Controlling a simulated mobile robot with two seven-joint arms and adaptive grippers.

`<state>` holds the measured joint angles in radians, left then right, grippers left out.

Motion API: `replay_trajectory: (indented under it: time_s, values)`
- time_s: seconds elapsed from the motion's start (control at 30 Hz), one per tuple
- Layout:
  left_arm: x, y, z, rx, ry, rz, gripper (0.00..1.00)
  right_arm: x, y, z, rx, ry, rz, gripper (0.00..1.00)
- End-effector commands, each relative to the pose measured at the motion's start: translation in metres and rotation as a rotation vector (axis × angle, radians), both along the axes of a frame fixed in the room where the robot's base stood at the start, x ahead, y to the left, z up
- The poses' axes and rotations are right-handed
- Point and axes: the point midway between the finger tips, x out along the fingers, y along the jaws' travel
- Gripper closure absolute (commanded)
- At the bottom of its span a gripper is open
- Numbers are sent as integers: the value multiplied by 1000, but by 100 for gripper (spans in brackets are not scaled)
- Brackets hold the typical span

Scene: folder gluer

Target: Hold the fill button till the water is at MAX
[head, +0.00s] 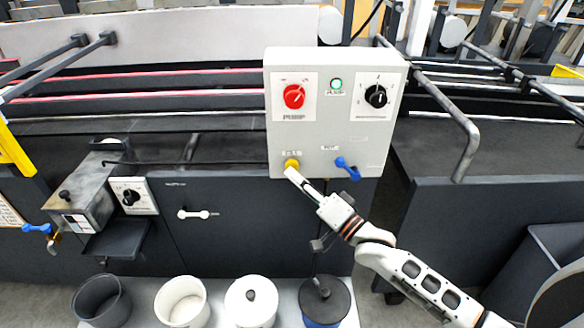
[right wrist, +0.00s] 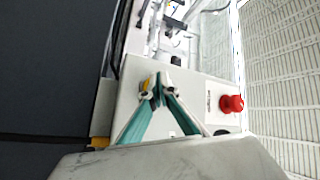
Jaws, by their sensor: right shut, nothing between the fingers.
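A grey control box (head: 330,125) stands on the machine's front. A round yellow button (head: 291,164) sits at its lower left; its small label is too blurred to read surely. My right gripper (head: 291,172) is shut and empty, its tips at the lower edge of the yellow button. In the right wrist view the shut fingertips (right wrist: 157,92) lie against or just off the box face, with a bit of yellow beside them. I cannot tell whether the button is pressed in. No water level or MAX mark can be made out. My left gripper is not in view.
The box also bears a red knob (head: 294,96), a green light (head: 336,84), a black knob (head: 376,96) and a blue lever (head: 348,169). A metal tank (head: 82,196) with a blue tap is at left. Several pots stand on a low shelf below, including a white pot (head: 182,302).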

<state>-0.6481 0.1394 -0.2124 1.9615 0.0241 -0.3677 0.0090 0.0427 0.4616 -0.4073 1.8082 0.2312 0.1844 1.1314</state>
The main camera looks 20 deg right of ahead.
Motion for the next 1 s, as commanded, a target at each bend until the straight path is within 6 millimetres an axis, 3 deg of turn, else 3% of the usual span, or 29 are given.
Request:
replay_trajectory:
  time_s: [1.0]
  values:
    - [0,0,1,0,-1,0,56,10,-3,1,0,-1,1,100]
